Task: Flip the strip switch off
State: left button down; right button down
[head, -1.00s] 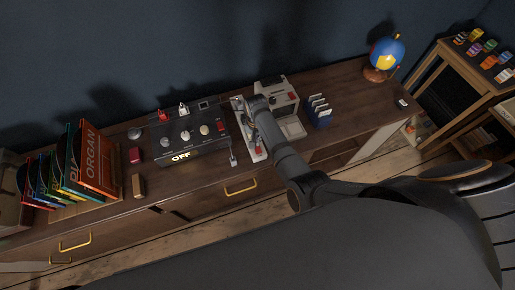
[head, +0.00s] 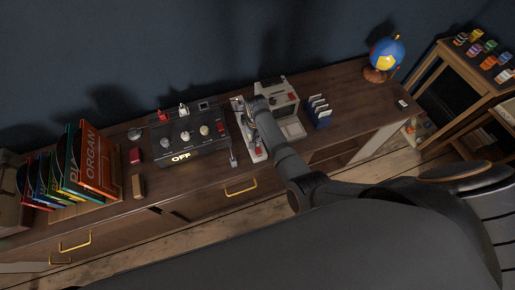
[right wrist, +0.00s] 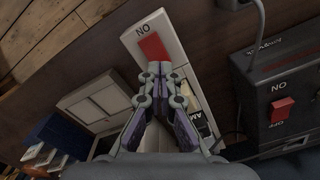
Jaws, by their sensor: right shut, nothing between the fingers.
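The white power strip (right wrist: 170,30) lies on the dresser top, with a red rocker switch (right wrist: 153,46) near the top of the right wrist view and an upside-down "ON" label beside it. In the head view the strip (head: 258,156) is partly covered by my right arm. My right gripper (right wrist: 153,68) is shut and empty, its fingertips at the near end of the red switch. I cannot tell whether they touch it. The gripper hides part of the strip behind it. My left gripper is not in view.
A black box (head: 207,148) with knobs and a lit "OFF" sign stands left of the strip; its own red switch (right wrist: 283,109) shows in the wrist view. A grey-white device (head: 278,98) and a blue card rack (head: 319,112) stand right.

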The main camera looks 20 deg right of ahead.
jog(key=shift+f+b, duration=0.65)
jog(key=shift+f, duration=0.4)
dwell(0.4)
notch_tip(320, 180, up, 7)
jog(key=p, duration=0.8)
jog(key=shift+r, duration=0.15)
